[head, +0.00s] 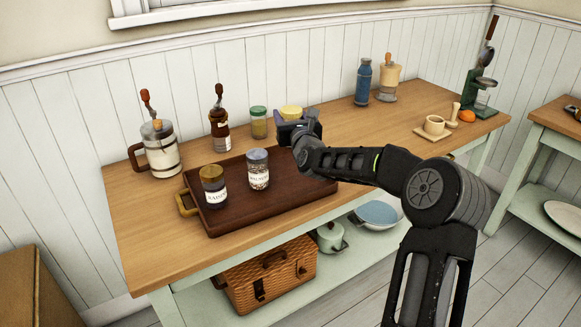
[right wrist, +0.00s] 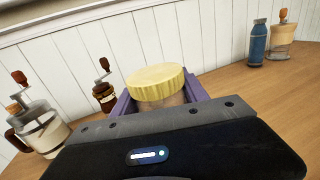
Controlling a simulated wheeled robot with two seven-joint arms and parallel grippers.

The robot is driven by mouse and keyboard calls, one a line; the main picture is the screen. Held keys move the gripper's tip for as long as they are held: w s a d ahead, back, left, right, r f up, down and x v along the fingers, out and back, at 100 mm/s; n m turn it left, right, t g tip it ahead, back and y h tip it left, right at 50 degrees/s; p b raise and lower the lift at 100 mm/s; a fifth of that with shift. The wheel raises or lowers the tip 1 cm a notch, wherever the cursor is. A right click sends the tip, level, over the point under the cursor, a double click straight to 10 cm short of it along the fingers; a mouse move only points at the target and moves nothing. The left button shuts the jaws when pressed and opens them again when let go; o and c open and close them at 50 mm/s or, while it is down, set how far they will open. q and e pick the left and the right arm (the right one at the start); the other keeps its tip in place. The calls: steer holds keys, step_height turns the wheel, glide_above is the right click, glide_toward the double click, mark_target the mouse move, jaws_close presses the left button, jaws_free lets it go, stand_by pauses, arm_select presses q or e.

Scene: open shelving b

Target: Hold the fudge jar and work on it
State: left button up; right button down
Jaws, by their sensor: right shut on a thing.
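A jar with a yellow lid (head: 291,112) stands at the back of the wooden table, behind the tray. Its label is hidden, so I cannot read whether it is the fudge jar. My right gripper (head: 297,124) reaches over the tray and is shut on this jar. In the right wrist view, the yellow lid (right wrist: 155,80) shows between the purple fingers of the right gripper (right wrist: 161,100), with a little of the jar's brownish body below it. The lid is on the jar. My left gripper is not in view.
A brown tray (head: 227,218) carries two labelled jars, one brown-lidded (head: 213,186) and one grey-lidded (head: 258,170). A green-lidded jar (head: 259,123) stands left of the held jar. Grinders (head: 220,127) stand further left; a blue bottle (head: 363,84) stands right.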

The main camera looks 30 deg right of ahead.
step_height(320, 180, down, 6)
stand_by(0.5)
step_height(320, 180, down, 4)
steer(key=shift+r, duration=0.2)
steer(key=shift+f, duration=0.15)
steer(key=shift+f, duration=0.1)
steer(key=c, duration=0.6)
jaws_free()
